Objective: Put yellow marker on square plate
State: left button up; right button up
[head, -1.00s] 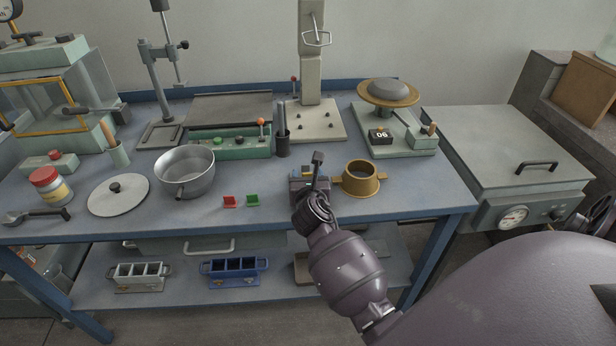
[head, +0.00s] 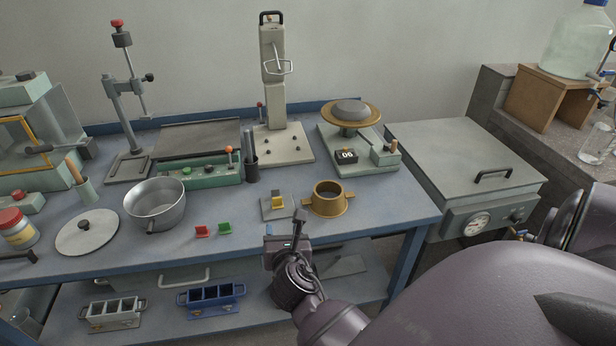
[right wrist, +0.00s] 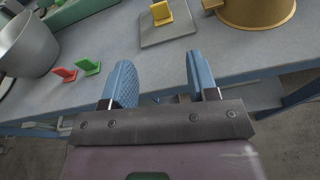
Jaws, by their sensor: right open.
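The yellow marker (head: 278,201) stands upright on the grey square plate (head: 268,214), towards its far right part. Both also show in the right wrist view, the marker (right wrist: 161,13) resting on the plate (right wrist: 168,36). My right gripper (head: 287,239) is at the bench's front edge, just in front of the plate and apart from it. In the right wrist view its two blue fingers (right wrist: 158,84) are spread with nothing between them. My left gripper is not in view.
A red marker (head: 202,231) and a green marker (head: 225,228) stand left of the plate. A brass ring mould (head: 328,199) is close on the right. A metal pot (head: 155,205) is farther left. The bench top between plate and front edge is clear.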

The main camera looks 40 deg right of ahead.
jog(key=s+a+f+m+g+y, duration=0.1)
jog(key=s+f+m+y, duration=0.3)
jog(key=s+m, duration=0.5)
jog(key=s+a+f+m+g+y, duration=0.1)
jog(key=s+a+f+m+y, duration=0.2)
jog(key=s+f+m, duration=0.5)
jog(key=s+m+y, duration=0.1)
jog(key=s+m, duration=0.1)
jog(key=m, duration=0.8)
jog(key=shift+a+f, duration=0.15)
jog(key=shift+f, duration=0.1)
